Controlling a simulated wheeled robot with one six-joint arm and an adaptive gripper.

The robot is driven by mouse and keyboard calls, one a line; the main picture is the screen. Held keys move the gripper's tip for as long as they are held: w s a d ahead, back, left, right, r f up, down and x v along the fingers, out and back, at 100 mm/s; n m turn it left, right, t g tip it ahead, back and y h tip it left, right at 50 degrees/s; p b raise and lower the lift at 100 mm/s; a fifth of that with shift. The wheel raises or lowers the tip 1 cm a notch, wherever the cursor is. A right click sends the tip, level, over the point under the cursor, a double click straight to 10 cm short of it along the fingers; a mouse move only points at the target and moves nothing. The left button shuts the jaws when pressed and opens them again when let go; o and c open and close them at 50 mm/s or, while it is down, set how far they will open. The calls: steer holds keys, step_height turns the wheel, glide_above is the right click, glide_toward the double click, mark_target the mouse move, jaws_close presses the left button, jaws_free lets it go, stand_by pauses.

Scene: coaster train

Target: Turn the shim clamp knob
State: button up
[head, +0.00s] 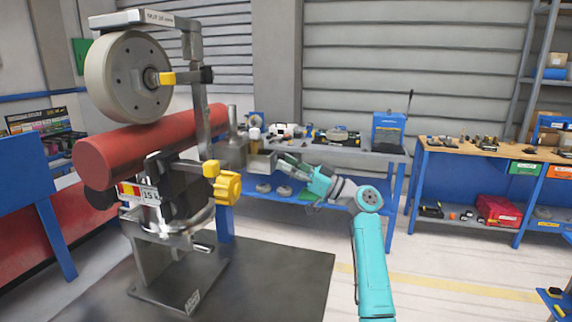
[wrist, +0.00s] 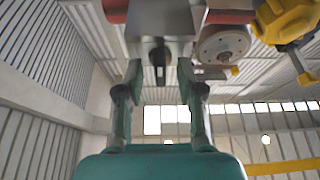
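A yellow lobed knob (head: 228,187), which looks like the shim clamp knob, sits on the right side of the wheel stand, below the red tube. It also shows at the top right of the wrist view (wrist: 285,18). My gripper (head: 284,164) is to the right of the knob, apart from it, beside a grey metal box-like part (head: 262,162). In the wrist view my two fingers (wrist: 158,72) are spread with a gap between them, and a grey block (wrist: 160,22) shows beyond their tips. I cannot tell whether they touch it. Nothing is seen held.
The stand carries a pale wheel (head: 128,78), a red tube (head: 150,145) and yellow-tipped levers (head: 168,79). A grey bench (head: 385,153) with tools stands behind my arm. A blue workbench (head: 470,165) is at the right.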

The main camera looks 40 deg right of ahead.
steer(key=v, duration=1.1)
steer(key=shift+s, duration=0.15)
steer(key=shift+d, duration=0.1)
